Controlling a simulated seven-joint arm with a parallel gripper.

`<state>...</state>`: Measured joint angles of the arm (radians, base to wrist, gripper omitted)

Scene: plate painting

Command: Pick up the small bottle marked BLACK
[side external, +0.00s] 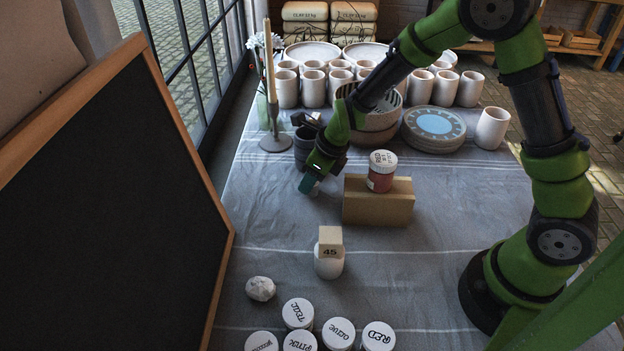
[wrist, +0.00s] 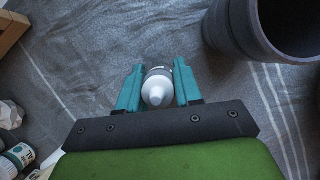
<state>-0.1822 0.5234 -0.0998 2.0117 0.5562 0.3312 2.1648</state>
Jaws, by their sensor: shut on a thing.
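My gripper (wrist: 158,88) is shut on a small bottle (wrist: 158,90) with a pale, pointed cap. The bottle stands between the teal fingers, its cap toward the wrist camera. Its label is not readable, so I cannot tell whether it is marked BLACK. In the side view my gripper (side external: 309,185) is low over the cloth, left of the wooden block, and hides most of the bottle. I cannot tell whether the bottle touches the table.
A dark cup (wrist: 256,40) is close by; it also shows behind my gripper in the side view (side external: 304,150). A red jar (side external: 381,178) sits on a wooden block (side external: 378,206). Lidded paint jars (side external: 298,313) stand in front. A chalkboard (side external: 110,220) leans at left.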

